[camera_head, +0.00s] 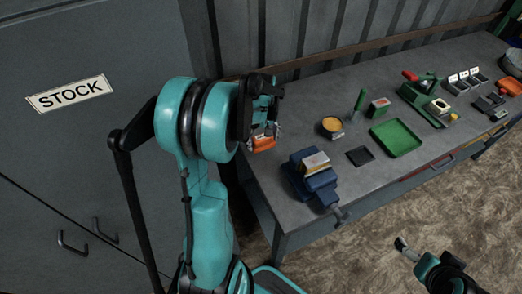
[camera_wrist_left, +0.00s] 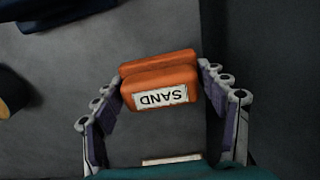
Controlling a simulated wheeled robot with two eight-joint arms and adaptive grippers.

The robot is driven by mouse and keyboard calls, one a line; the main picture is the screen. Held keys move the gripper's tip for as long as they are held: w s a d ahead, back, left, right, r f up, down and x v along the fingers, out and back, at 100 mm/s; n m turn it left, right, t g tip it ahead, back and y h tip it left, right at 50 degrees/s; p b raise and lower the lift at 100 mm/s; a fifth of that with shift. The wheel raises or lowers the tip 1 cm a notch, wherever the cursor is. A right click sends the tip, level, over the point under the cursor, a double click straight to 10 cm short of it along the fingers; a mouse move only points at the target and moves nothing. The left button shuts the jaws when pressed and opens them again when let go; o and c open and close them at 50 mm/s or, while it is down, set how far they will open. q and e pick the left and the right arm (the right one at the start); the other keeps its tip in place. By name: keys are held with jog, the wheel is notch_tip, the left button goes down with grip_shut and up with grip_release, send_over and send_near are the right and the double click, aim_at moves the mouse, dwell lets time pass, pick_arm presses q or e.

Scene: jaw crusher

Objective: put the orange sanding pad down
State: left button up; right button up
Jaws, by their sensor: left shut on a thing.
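The orange sanding pad (camera_head: 262,143) is held in my left gripper (camera_head: 265,132), over the left end of the grey workbench (camera_head: 300,110). In the left wrist view the pad (camera_wrist_left: 160,85) shows a white label reading SAND, upside down. The fingers of my left gripper (camera_wrist_left: 163,98) stand on both sides of the pad and are closed on it. The gap between pad and bench top cannot be told. My right gripper (camera_head: 402,245) shows at the lower right over the floor, away from the bench; its jaws are too small to judge.
A dark blue vise-like block (camera_head: 315,185) stands at the bench's front left. Behind it are a round orange-topped tin (camera_head: 332,126), a dark square pad (camera_head: 360,156), and a green tray (camera_head: 396,139). A STOCK cabinet (camera_head: 70,180) stands left. The bench between tin and left end looks clear.

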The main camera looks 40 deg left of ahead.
aim_at(261, 153)
pick_arm(q)
jog(key=shift+s+a+f, duration=0.15)
jog(key=shift+s+f, duration=0.05)
jog(key=shift+s, duration=0.1)
jog(key=shift+f, duration=0.25)
jog(key=shift+f+b, duration=0.85)
jog(key=shift+f, duration=0.9)
jog(key=shift+f, duration=0.1)
jog(key=o, duration=1.3)
